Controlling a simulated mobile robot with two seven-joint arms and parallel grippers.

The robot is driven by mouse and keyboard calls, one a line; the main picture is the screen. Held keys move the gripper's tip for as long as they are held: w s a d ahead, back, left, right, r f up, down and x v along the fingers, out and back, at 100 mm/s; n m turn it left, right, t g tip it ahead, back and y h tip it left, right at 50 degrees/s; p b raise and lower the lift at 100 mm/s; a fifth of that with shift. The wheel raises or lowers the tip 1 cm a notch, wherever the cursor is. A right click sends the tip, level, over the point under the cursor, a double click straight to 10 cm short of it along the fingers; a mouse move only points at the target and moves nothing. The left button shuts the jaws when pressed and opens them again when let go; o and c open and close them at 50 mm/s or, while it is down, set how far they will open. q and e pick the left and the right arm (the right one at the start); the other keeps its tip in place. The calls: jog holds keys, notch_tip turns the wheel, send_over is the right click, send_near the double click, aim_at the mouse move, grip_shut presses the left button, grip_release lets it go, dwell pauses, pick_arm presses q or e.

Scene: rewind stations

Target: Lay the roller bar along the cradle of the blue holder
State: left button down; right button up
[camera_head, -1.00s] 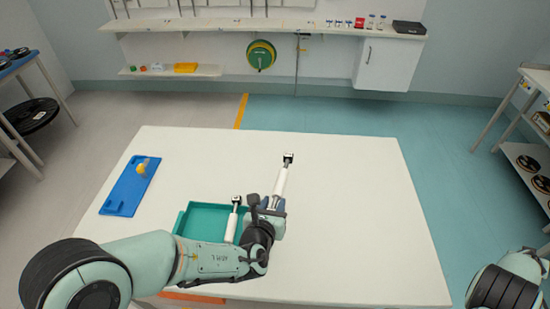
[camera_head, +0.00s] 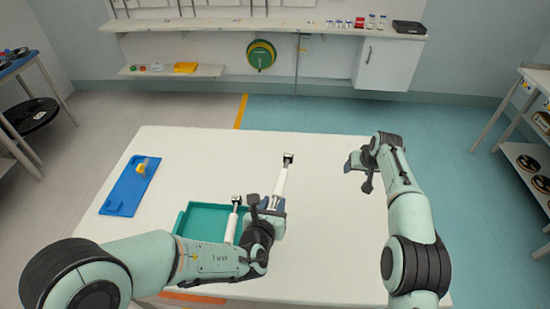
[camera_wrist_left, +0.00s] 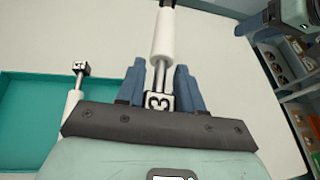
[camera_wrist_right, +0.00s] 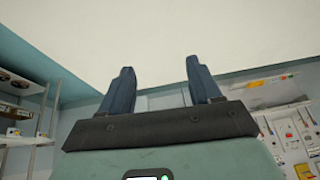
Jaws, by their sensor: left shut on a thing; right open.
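My left gripper (camera_head: 267,203) is shut on the near end of a white roller bar (camera_head: 281,181). In the left wrist view the bar (camera_wrist_left: 166,35) shows its metal shaft and a cube marked 3 between the fingers; the bar points away over the table. The blue holder (camera_head: 123,191) lies at the table's left with a yellow part on it, apart from the bar. My right gripper (camera_head: 356,174) is open and empty, over the table to the right of the bar. In the right wrist view its fingers (camera_wrist_right: 160,85) are spread.
A teal tray (camera_head: 183,219) sits left of my left gripper, with a second white roller bar (camera_head: 231,226) in it. The white table (camera_head: 330,240) is clear in its middle and right. A wall shelf (camera_head: 200,26) and side racks stand beyond the table.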

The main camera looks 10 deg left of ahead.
jog(key=s+a+r+g, duration=0.1)
jog(key=s+a+r, duration=0.15)
jog(key=a, duration=0.45)
jog(key=s+a+r, duration=0.2)
jog(key=a+r, duration=0.2)
jog(key=a, duration=0.3)
notch_tip(320, 180, up, 8)
jog(key=g+h, duration=0.1)
send_over(281, 184)
jog(key=s+a, duration=0.1)
jog(key=s, duration=0.1)
pick_arm(q)
jog(key=shift+r, duration=0.1)
pick_arm(e)
jog(key=x, duration=1.2)
jog(key=shift+s+a, duration=0.1)
jog(key=shift+a, duration=0.15)
pick_arm(q)
jog(key=shift+d, duration=0.15)
pick_arm(e)
jog(key=shift+a, duration=0.1)
grip_shut()
pick_arm(q)
jog(key=c, duration=0.6)
grip_release()
pick_arm(e)
jog(key=shift+r, duration=0.1)
